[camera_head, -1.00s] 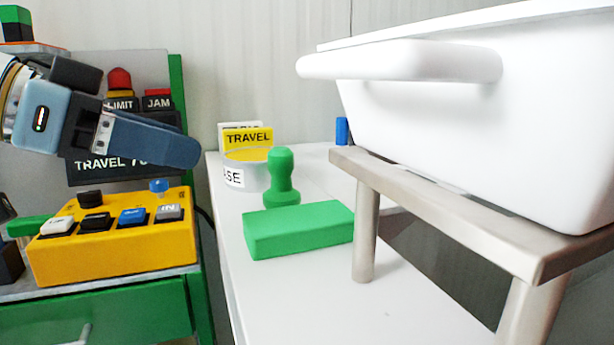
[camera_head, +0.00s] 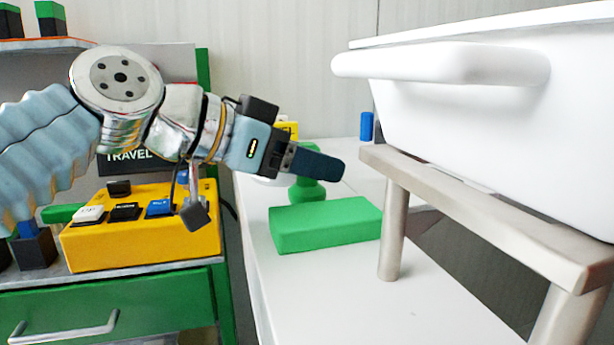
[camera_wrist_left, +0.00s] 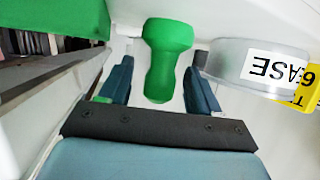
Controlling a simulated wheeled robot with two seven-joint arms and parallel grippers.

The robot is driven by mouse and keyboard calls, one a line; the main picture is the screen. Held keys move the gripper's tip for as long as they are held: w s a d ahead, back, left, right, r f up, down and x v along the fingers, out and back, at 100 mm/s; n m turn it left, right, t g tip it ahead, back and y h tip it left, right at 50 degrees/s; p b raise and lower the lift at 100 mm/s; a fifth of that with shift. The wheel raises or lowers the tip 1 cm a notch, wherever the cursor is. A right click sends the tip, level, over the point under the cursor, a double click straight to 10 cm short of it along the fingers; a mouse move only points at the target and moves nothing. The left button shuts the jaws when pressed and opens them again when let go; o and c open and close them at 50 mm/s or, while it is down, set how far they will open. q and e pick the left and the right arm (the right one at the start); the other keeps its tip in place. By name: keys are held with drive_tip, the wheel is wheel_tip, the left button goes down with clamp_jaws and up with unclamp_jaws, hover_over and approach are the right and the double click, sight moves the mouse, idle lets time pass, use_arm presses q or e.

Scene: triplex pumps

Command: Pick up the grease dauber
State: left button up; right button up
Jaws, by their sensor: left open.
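The grease dauber, a green knob-shaped piece with a round head and narrower neck, stands on the white bench behind a green block. My left gripper is open and holds nothing. My right gripper is not in view.
The green block (camera_head: 325,226) lies just in front of the dauber. A round pot labelled "EASE" (camera_wrist_left: 262,68) stands close beside the fingers. A metal stand (camera_head: 392,235) bears a white tub (camera_head: 480,130) at right. A yellow button box (camera_head: 140,245) is at left.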

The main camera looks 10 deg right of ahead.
use_arm(q)
drive_tip(key=shift+c, duration=0.4)
drive_tip(key=c, duration=1)
drive_tip(key=shift+o, duration=0.2)
drive_tip(key=shift+r, duration=0.1)
